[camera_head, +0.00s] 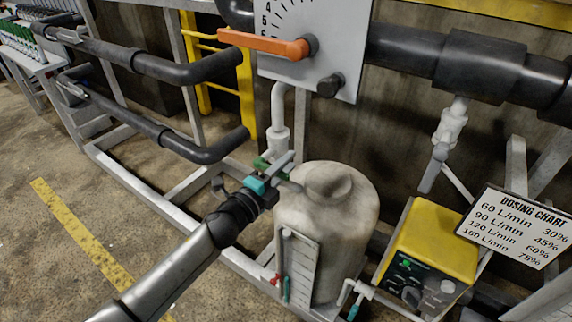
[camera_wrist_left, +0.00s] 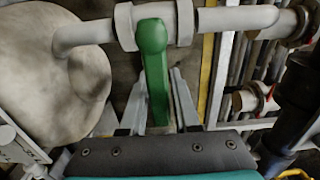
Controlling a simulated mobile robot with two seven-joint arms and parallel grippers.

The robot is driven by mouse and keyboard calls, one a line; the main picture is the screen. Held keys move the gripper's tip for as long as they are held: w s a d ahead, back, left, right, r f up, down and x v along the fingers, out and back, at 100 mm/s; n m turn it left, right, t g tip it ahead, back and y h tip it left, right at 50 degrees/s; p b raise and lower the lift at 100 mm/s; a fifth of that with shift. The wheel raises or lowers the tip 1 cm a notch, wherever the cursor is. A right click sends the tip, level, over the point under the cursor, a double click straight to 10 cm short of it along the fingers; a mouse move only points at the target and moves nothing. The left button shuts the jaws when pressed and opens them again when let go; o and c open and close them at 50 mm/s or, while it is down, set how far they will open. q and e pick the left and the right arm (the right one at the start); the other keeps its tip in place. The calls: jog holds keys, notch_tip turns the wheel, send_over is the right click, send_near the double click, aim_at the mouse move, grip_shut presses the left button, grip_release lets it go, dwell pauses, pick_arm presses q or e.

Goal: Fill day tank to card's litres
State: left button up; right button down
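A pale, dome-topped tank (camera_head: 352,225) stands right of centre in the head view. A white scale strip (camera_head: 299,270) is on its front; its level is too small to read. The tank also fills the left of the wrist view (camera_wrist_left: 40,75). A green valve handle (camera_wrist_left: 155,75) sits on a grey pipe (camera_wrist_left: 85,35) beside the tank; in the head view it is a small green patch (camera_head: 261,164), partly hidden. My left gripper (camera_head: 284,160) is at this handle, its fingers apart on either side with a narrow gap in the wrist view (camera_wrist_left: 158,100). My right gripper is out of view.
A dosing chart (camera_head: 515,226) lists flow rates against percentages. A yellow dosing unit (camera_head: 432,245) with a knob stands right of the tank. An orange lever (camera_head: 265,43) is on a dial plate above. Black pipes (camera_head: 150,125) and rails run left. Floor at lower left is clear.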

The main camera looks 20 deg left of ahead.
pick_arm(q)
grip_shut()
dwell(1.0)
